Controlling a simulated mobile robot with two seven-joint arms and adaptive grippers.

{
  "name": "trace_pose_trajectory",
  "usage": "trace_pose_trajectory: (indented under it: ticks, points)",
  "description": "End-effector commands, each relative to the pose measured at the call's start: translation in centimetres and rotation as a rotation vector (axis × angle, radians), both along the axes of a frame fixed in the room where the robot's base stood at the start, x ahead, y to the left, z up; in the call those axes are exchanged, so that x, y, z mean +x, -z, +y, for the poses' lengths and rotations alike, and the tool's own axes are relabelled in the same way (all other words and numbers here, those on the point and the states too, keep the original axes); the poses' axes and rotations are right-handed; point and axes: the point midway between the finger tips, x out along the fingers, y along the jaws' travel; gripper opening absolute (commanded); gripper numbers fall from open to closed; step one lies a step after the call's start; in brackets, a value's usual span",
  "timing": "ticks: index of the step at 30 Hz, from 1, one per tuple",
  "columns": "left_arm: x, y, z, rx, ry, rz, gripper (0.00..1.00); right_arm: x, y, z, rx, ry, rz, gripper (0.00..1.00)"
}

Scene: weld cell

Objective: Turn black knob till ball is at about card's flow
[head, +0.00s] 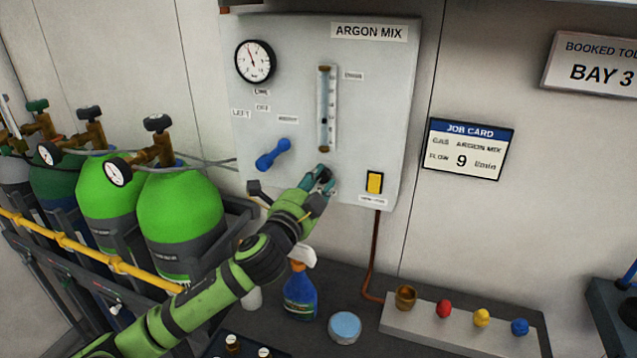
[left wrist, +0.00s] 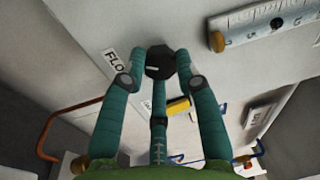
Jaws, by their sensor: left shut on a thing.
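The black knob (head: 325,178) is low on the ARGON MIX panel, below the flow tube. My left gripper (head: 318,178) is shut on it; in the left wrist view the left gripper (left wrist: 162,72) has its teal fingers around the dark, faceted knob (left wrist: 158,62). The flow tube (head: 327,90) stands upright on the panel, with a small dark ball (head: 325,121) in its lower half. The tube's scale is too small to read there. The job card (head: 466,149), right of the panel, shows argon mix and flow 9 l/min. My right gripper is out of view.
A blue lever (head: 273,154) and a yellow switch (head: 374,183) flank the knob. A round gauge (head: 255,62) is at the panel's upper left. Green cylinders (head: 180,215) stand at left. A blue spray bottle (head: 299,294) and a round tin (head: 344,327) are below.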

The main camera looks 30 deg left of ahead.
Motion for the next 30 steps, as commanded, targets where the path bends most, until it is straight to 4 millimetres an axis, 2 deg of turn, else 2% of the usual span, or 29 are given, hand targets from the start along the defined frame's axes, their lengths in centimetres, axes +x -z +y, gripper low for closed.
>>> trace_pose_trajectory:
  ticks: [5,6,7,20,30]
  points:
    - [0.0,-0.2,0.2,0.003,-0.005,-0.004,0.0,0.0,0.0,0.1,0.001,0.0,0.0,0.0]
    - [0.0,-0.2,0.2,0.003,-0.005,-0.004,0.48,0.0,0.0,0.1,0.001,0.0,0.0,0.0]
    - [0.0,-0.2,0.2,0.003,-0.005,-0.004,0.55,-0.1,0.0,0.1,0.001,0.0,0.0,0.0]
    - [-0.6,0.1,-0.1,0.002,-0.001,0.001,0.55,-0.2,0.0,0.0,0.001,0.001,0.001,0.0]
    - [-5.2,0.5,-0.8,0.001,-0.002,0.003,0.55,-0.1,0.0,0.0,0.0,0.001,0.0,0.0]
